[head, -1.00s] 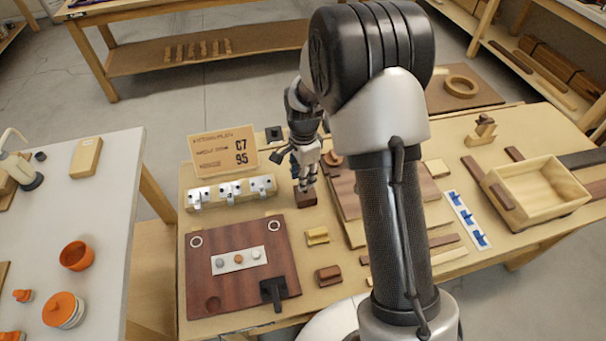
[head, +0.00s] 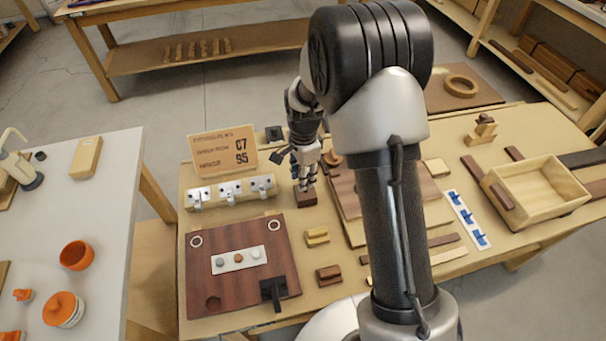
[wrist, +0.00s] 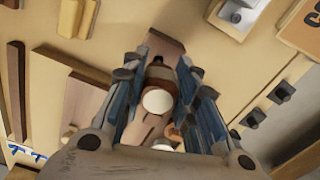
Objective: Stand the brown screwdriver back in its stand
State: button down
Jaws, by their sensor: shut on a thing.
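My gripper (head: 306,180) is over the dark brown block-shaped stand (head: 305,197) near the back of the bench. In the wrist view my gripper (wrist: 160,100) is shut on the brown screwdriver (wrist: 157,76), which shows end-on as a pale round cap with a dark brown body behind it. The stand also shows in the wrist view (wrist: 164,42), as a brown block behind the screwdriver. The screwdriver's lower end is hidden, so I cannot tell whether it is in the stand's hole. In the head view the fingers mostly hide the screwdriver.
A white hook rack (head: 232,191) and a cardboard sign (head: 223,154) stand left of the stand. A dark red board (head: 240,285) lies in front. A yellow block (head: 317,236) and brown block (head: 328,275) lie nearer. An open wooden box (head: 535,193) is at right.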

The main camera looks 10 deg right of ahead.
jog(key=shift+f+b, duration=1.1)
jog(key=shift+f, duration=0.75)
dwell(1.1)
jog(key=c, duration=1.2)
grip_release()
jog(key=shift+o, duration=0.5)
jog(key=o, duration=0.3)
jog(key=shift+r, duration=0.1)
jog(key=shift+r+p, duration=2.85)
jog(key=shift+r, duration=0.85)
